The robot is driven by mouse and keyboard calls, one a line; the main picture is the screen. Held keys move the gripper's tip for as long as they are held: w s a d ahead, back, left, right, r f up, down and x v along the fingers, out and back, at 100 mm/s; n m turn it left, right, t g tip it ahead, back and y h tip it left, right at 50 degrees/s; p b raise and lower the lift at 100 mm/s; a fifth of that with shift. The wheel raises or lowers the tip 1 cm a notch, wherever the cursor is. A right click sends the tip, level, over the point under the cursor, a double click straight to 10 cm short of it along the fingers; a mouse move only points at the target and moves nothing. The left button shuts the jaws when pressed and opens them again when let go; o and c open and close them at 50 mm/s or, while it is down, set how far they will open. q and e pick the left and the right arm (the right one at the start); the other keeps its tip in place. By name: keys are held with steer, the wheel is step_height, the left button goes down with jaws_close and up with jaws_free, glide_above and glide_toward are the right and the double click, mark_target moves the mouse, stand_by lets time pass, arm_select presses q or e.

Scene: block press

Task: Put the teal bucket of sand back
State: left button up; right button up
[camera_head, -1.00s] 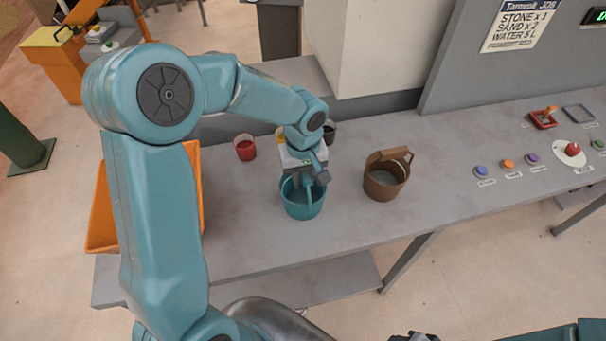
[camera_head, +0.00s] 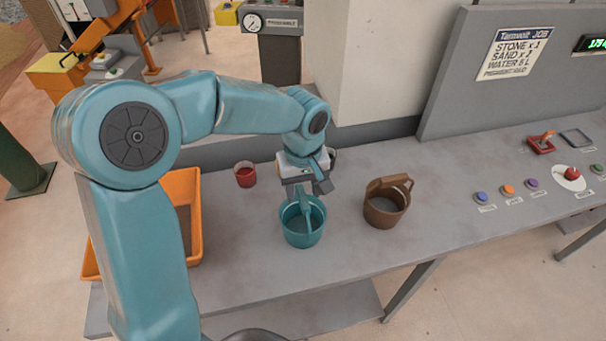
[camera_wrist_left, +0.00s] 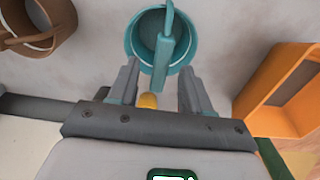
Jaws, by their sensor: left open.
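The teal bucket (camera_head: 303,228) stands upright on the grey table, its handle raised across the top. Its inside looks grey-teal, and I cannot make out sand in it. My right gripper does not show in these views.
A brown bucket (camera_head: 383,212) stands to the right of the teal one. A red cup (camera_head: 245,175) stands behind left, and an orange bin (camera_head: 197,205) sits at the table's left end. Buttons (camera_head: 508,190) and a red lever (camera_head: 541,143) are at the right.

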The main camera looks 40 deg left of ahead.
arm_select(q)
step_height(320, 180, up, 6)
steer(key=shift+w+f, duration=0.1)
steer(key=shift+r, duration=0.25)
steer(key=shift+s, duration=0.2)
